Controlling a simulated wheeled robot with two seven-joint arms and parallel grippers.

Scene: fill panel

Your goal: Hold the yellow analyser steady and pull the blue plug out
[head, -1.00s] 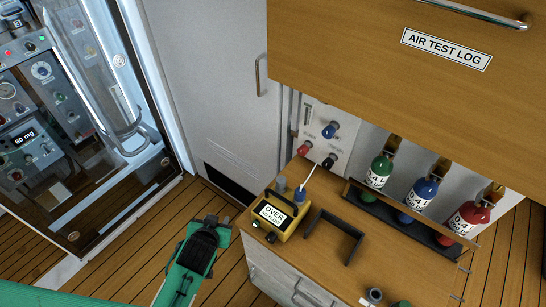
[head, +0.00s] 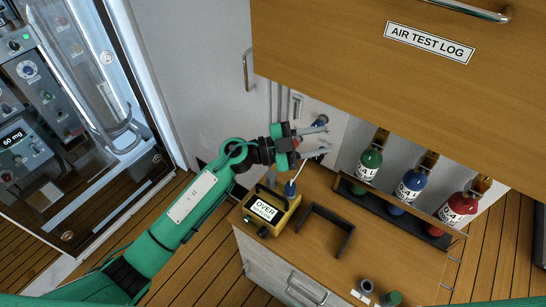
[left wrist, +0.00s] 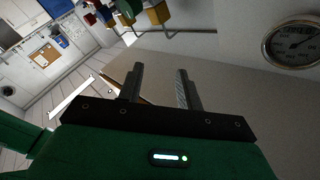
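The yellow analyser (head: 284,219) stands upright on the wooden worktop, its screen reading "OVER". The blue plug (head: 290,188) sits upright at its top, with a pale line rising from it towards the wall panel. My left gripper (head: 326,141) is above and beyond the analyser, in front of the wall panel, touching neither analyser nor plug. Its fingers are apart and empty; the left wrist view (left wrist: 160,88) also shows the gap between them. My left gripper hides part of the panel's fittings. The analyser and plug cannot be made out in the left wrist view. My right gripper is not in view.
A dark U-shaped bracket (head: 327,232) stands right of the analyser. Green (head: 369,165), blue (head: 410,187) and red (head: 457,210) bottles stand in a rack behind. A wooden drawer front (head: 400,80) overhangs the worktop. A gauge (left wrist: 292,42) shows in the left wrist view.

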